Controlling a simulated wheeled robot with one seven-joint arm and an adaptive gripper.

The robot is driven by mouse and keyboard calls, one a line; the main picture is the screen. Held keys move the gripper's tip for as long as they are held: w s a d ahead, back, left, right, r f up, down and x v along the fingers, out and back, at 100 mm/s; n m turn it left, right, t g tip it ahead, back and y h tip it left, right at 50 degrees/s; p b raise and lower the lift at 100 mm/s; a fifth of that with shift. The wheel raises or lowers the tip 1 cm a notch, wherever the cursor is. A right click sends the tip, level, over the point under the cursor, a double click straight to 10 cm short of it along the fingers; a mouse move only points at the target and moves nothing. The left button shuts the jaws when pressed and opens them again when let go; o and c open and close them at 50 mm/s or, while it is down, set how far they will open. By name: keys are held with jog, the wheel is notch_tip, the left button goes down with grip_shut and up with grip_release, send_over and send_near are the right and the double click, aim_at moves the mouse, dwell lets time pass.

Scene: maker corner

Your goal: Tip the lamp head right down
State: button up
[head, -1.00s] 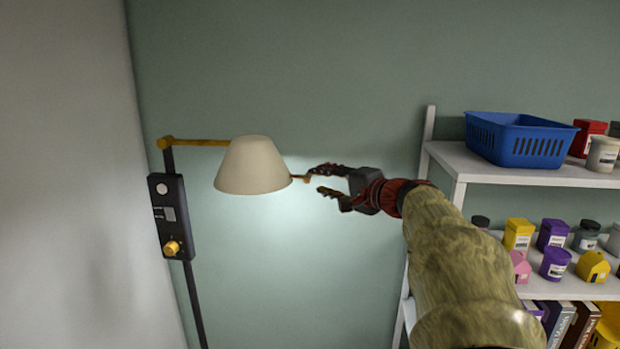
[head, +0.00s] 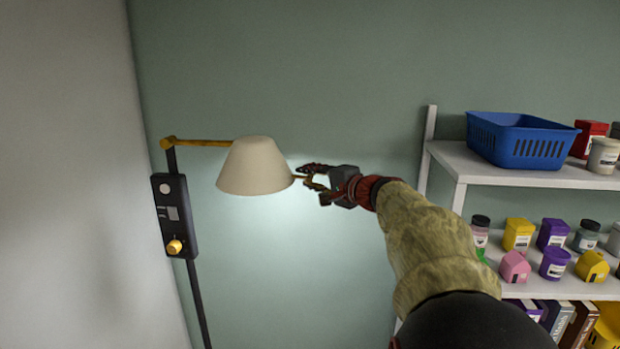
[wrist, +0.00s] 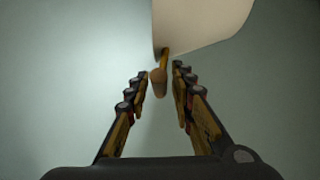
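The lamp head (head: 255,168) is a cream shade on a brass arm (head: 203,143), lit, with its opening facing downward and only slightly tilted. A short brass stem with a brownish knob sticks out from its right side; this handle (wrist: 160,78) shows in the wrist view between my fingers. My gripper (head: 308,177) is at the right of the shade. In the wrist view my gripper (wrist: 158,82) has its two fingers apart on both sides of the handle, with gaps visible. The shade (wrist: 205,20) fills the top of that view.
A black control box (head: 175,215) with a yellow knob sits on the lamp's dark pole at the left. A white shelf (head: 520,178) at the right holds a blue basket (head: 520,138), jars and small boxes. The green wall behind the lamp is bare.

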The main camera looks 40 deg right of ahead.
grip_shut()
dwell(0.6)
